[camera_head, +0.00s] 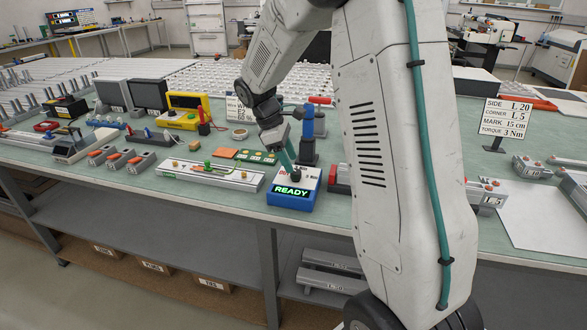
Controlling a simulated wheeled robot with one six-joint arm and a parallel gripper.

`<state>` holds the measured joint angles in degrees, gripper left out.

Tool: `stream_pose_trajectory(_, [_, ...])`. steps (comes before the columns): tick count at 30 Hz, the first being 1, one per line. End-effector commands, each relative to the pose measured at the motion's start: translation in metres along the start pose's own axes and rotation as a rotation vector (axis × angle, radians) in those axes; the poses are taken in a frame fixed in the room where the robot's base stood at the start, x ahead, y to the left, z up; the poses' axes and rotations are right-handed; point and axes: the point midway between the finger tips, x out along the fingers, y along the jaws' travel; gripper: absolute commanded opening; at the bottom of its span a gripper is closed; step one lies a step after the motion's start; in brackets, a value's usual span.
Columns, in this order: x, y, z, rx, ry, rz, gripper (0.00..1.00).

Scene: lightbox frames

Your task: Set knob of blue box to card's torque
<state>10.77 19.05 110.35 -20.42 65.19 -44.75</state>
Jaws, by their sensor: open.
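The blue box (291,209) stands at the front edge of the bench, with a lit green READY display on its front. Its white top carries a dark knob (296,176) and small markings too small to read surely. My gripper (289,161) is open and points down just above the box top, close to the knob. Its fingers partly hide the knob, and I cannot tell whether they touch it. The knob's setting cannot be read. The white card (505,118) stands at the right of the bench and reads SIDE L 20, CORNER L 5, MARK 15 cm, TORQUE 3 Nm.
A blue-topped post (308,130) stands close behind the box. A grey fixture (212,175) lies to its left, and a green panel with buttons (255,156) lies behind that. A second white card (238,110) is partly hidden by my arm.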

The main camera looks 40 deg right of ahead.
Motion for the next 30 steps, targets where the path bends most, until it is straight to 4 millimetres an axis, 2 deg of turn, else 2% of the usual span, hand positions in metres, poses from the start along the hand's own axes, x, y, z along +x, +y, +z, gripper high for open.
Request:
stream_pose_trajectory(3, [0.02, -0.001, 0.0, 0.0, -0.001, -0.003, 0.51])
stream_pose_trajectory(7, [0.033, -0.001, 0.0, -0.001, -0.001, -0.001, 0.51])
stream_pose_trajectory(17, [0.039, 0.0, 0.0, 0.001, 0.0, 0.0, 0.51])
stream_pose_trajectory(18, [0.039, 0.0, 0.0, 0.001, 0.0, 0.0, 0.49])
stream_pose_trajectory(21, [0.039, 0.0, 0.0, 0.001, 0.0, 0.0, 0.21])
stream_pose_trajectory(23, [0.039, 0.0, 0.0, 0.001, 0.0, 0.0, 0.07])
stream_pose_trajectory(30, [0.039, 0.0, 0.0, 0.011, 0.001, -0.004, 0.07])
